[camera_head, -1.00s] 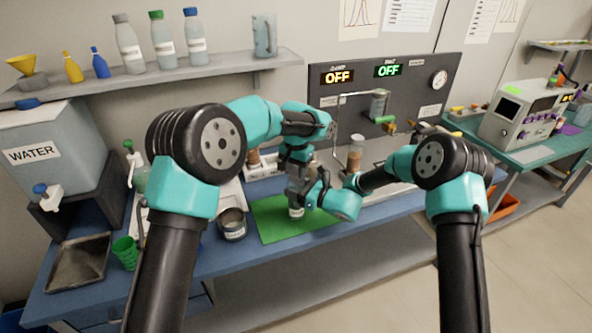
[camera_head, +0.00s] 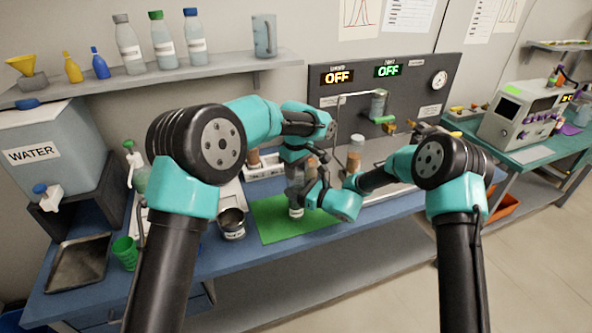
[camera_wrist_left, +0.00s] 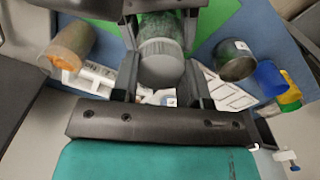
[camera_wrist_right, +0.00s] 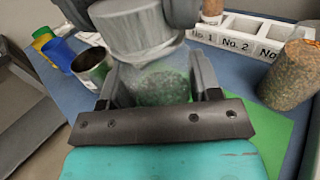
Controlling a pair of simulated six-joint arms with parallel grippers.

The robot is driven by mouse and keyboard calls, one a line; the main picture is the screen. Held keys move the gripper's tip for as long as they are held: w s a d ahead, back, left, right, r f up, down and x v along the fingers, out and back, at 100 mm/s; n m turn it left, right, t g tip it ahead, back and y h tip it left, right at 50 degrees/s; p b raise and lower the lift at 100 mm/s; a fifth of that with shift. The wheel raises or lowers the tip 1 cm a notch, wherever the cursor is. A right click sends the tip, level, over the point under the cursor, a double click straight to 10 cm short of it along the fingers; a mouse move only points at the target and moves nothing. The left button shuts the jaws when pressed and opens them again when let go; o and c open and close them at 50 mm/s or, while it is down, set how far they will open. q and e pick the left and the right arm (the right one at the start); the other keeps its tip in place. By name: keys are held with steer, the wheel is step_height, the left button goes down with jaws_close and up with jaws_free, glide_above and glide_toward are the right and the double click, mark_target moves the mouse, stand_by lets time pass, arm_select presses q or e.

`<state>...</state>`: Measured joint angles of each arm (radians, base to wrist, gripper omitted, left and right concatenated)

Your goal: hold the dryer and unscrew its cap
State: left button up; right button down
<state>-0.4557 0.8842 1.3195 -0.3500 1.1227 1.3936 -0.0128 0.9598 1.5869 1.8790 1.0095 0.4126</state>
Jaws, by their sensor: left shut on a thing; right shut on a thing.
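The dryer is a clear jar with dark greenish grains and a grey cap, held upright over the green mat (camera_head: 268,232). Its body (camera_wrist_right: 158,86) sits between the fingers of my right gripper (camera_wrist_right: 160,88) in the right wrist view. Its grey cap (camera_wrist_left: 161,60) is between the fingers of my left gripper (camera_wrist_left: 162,80), which comes from above. In the head view the dryer (camera_head: 296,210) is partly hidden by both grippers. I cannot tell whether the cap is loose on the jar.
A grey open can (camera_head: 232,224) stands left of the mat. A white numbered rack (camera_wrist_right: 240,30) and a jar of brown grains (camera_wrist_right: 290,75) stand close by. A green cup (camera_head: 125,253) and a metal tray (camera_head: 78,268) are at the left end of the blue bench.

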arm_select(q)
steer(key=n, duration=0.9)
steer(key=shift+n, duration=0.3)
steer(key=o, duration=1)
steer(key=shift+r, duration=2.3)
steer(key=shift+o, duration=0.4)
